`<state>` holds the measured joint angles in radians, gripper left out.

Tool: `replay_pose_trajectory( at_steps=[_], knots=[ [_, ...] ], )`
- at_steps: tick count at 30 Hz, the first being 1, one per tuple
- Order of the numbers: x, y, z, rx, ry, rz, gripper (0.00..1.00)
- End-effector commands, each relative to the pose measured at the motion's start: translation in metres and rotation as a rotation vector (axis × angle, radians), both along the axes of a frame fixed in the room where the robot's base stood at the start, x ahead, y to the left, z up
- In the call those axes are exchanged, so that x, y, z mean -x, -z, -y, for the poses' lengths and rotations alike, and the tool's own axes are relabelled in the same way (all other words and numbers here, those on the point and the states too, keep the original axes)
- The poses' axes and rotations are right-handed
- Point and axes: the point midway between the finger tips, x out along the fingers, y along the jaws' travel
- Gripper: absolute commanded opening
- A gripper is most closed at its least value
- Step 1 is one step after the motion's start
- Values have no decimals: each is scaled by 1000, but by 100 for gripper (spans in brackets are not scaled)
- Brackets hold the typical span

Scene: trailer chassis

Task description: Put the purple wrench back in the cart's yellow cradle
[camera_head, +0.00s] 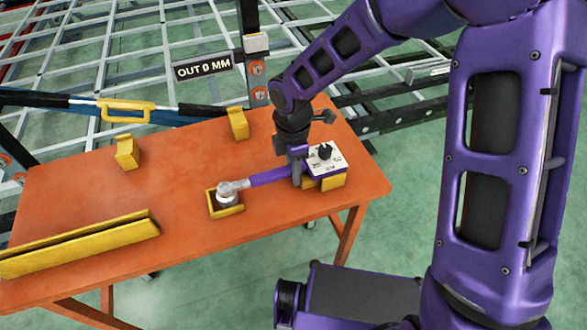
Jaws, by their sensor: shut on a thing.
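The purple wrench (268,178) has a purple handle and a round silver head at its left end. Its head is over or in a small square yellow holder (239,209) on the orange cart top; I cannot tell whether it touches the bottom. My gripper (297,178) points down and is shut on the right part of the handle, partly hiding it. Just right of my gripper is a white box with a black dial (325,160), above a yellow block (332,183). Whether the handle touches that block is hidden.
The orange cart (120,205) also carries two upright yellow brackets (127,152) at the back and a long yellow channel (85,246) at the front left. Behind it stand a post with an "OUT 0 MM" sign (203,67) and the metal chassis frame. The cart's middle is clear.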

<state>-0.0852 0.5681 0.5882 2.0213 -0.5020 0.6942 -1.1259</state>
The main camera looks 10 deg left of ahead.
Motion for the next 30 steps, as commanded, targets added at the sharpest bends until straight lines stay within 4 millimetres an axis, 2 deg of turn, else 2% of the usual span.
replay_pose_trajectory(
  at_steps=[14,15,18,20,26,30],
  knots=[
    [0,-1,0,-1,0,2,0],
    [0,-1,0,-1,0,2,40],
    [0,-1,0,-1,0,1,57],
    [0,-1,0,-1,0,1,67],
    [0,0,0,0,0,0,67],
    [1,1,0,1,0,-1,91]
  ],
)
